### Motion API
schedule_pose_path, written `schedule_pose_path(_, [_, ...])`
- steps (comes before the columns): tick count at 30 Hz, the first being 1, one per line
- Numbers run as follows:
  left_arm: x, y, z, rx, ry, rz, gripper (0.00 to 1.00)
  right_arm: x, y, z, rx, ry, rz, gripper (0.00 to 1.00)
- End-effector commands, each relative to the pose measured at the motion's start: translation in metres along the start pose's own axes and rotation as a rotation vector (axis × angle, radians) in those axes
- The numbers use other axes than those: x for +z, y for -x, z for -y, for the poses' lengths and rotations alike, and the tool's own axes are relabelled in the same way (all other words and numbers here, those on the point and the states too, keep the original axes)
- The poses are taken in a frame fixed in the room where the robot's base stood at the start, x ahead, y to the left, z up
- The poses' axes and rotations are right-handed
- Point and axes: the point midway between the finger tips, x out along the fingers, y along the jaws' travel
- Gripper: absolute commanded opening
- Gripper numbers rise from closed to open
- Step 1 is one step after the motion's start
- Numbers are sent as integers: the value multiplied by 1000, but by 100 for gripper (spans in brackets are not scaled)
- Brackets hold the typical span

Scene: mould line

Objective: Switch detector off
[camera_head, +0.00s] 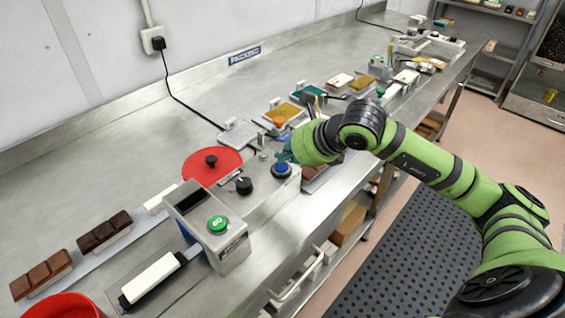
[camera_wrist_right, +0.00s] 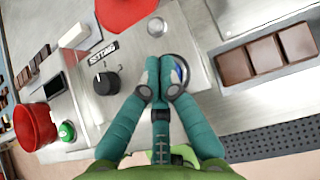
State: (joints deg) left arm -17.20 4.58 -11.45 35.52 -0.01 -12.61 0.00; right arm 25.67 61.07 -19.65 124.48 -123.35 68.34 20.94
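A grey box (camera_head: 229,250) with a dark display and a round green button (camera_head: 218,224) stands at the bench's front; I cannot read its label to confirm it is the detector. Its green button also shows in the right wrist view (camera_wrist_right: 67,131). Beside it is a metal unit with a black knob (camera_head: 244,185), marked SETTING in the wrist view, and a blue button (camera_head: 281,169). My right gripper (camera_wrist_right: 162,78) has its teal fingers together and empty, over the blue button, partly hiding it. I cannot tell whether they touch. My left gripper is in neither view.
Trays and small devices line the bench beyond my right arm.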

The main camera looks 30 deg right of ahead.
Motion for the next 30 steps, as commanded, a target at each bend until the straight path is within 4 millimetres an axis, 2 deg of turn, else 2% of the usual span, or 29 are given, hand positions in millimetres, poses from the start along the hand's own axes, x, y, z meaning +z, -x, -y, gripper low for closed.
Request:
schedule_pose_path(16, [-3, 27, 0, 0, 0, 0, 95, 40, 38, 0, -1, 1, 2, 0])
schedule_pose_path(30, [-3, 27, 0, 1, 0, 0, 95, 41, 40, 0, 0, 0, 1, 0])
